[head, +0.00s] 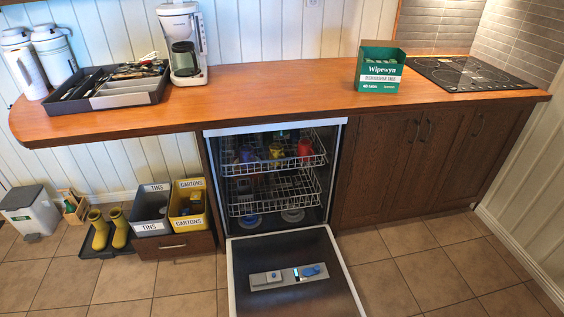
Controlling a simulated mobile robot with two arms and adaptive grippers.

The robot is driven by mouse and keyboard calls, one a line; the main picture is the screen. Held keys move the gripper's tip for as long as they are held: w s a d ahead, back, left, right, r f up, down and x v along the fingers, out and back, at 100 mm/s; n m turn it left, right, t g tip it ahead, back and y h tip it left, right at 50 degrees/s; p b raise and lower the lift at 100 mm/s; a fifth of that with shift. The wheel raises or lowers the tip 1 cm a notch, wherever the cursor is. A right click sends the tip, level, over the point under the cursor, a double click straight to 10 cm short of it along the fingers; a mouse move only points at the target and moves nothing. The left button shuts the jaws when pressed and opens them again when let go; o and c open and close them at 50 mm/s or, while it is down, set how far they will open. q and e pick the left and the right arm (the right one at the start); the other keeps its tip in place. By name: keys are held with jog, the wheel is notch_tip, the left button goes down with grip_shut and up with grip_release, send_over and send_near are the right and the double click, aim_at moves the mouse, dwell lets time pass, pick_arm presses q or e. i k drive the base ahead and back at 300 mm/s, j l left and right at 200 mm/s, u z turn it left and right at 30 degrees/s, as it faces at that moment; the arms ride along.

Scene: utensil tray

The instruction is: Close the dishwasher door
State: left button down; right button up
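The dishwasher (278,180) stands under the wooden counter in the head view. Its door (293,247) is folded down, lying open in front of the machine above the tiled floor. The inner face of the door is dark with a pale rim, and a grey dispenser panel (289,276) with a blue part sits on it. The upper rack (273,155) holds colored cups. The lower rack (273,192) is inside the cavity with a few items. Neither of my grippers shows in the head view.
Bins labelled tins (151,211) and cartons (187,207) stand left of the dishwasher, with yellow boots (110,230) further left. A green box (380,68), coffee maker (183,45) and utensil tray (107,88) are on the counter. Floor right of the door is clear.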

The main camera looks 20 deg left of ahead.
aim_at(331, 291)
jog(key=i+l+u, duration=0.3)
jog(key=u, duration=0.15)
jog(key=i+l+u, duration=0.25)
jog(key=l+u, duration=0.25)
